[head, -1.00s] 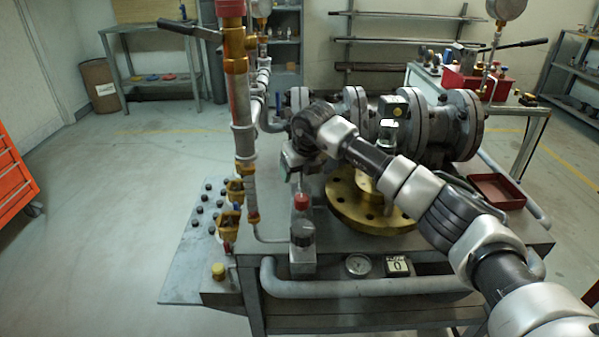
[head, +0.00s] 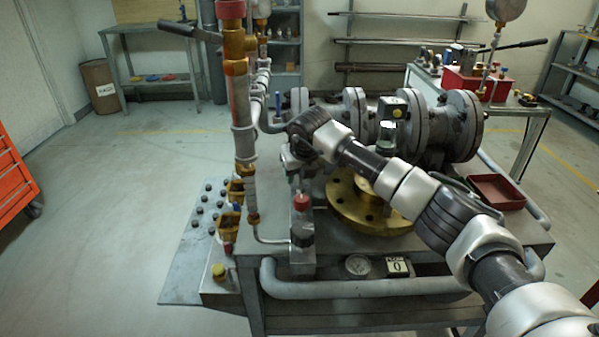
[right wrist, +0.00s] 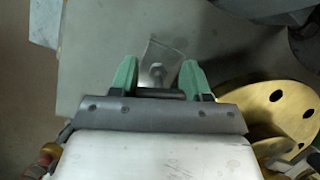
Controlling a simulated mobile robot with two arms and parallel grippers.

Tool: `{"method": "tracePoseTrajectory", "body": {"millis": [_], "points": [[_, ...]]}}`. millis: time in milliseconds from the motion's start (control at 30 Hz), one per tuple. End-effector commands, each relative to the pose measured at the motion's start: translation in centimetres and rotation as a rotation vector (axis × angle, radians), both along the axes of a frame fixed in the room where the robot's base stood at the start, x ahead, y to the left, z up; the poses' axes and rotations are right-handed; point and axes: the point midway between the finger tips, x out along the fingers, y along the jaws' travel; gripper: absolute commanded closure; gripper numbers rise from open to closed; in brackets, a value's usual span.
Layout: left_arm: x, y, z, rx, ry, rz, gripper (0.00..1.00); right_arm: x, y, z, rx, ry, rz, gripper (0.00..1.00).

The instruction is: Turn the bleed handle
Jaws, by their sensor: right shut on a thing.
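My right gripper (right wrist: 158,80) has two green fingertips. In the right wrist view they stand on either side of a small grey metal piece with a round stem, which I take for the bleed handle (right wrist: 160,55). The gripper is shut on it, and a dark bar crosses between the fingers. In the head view my right arm reaches in from the right over the bench, and its gripper (head: 293,163) points down behind a red-capped fitting (head: 301,202). The handle itself is hard to make out there. My left gripper is not in view.
A vertical pipe (head: 243,140) with brass fittings stands just left of the gripper. A brass flange (head: 345,205) lies under my arm, with flanged grey valve bodies (head: 460,125) behind it. A red tray (head: 497,191) sits at right.

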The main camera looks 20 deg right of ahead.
Motion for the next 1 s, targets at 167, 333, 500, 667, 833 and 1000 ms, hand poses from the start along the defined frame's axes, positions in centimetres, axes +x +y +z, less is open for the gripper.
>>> {"method": "tracePoseTrajectory", "body": {"millis": [167, 333, 500, 667, 833, 1000], "points": [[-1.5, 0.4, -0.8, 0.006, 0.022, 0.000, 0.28, 0.0, -0.1, 0.1, -0.002, -0.002, -0.185, 0.77], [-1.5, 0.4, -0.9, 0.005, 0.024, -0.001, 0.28, 0.0, -0.2, 0.1, 0.000, -0.003, -0.316, 0.77], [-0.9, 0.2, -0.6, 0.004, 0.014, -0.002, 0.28, 0.0, -0.3, 0.1, 0.000, -0.004, -0.353, 0.77], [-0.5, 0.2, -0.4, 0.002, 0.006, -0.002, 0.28, 0.0, -0.3, 0.2, 0.001, -0.004, -0.352, 0.77], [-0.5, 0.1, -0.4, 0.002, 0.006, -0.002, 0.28, 0.0, -0.3, 0.1, 0.000, -0.004, -0.352, 0.36], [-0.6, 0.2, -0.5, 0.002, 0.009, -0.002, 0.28, 0.0, -0.3, 0.1, 0.000, -0.002, -0.351, 0.28]]}}
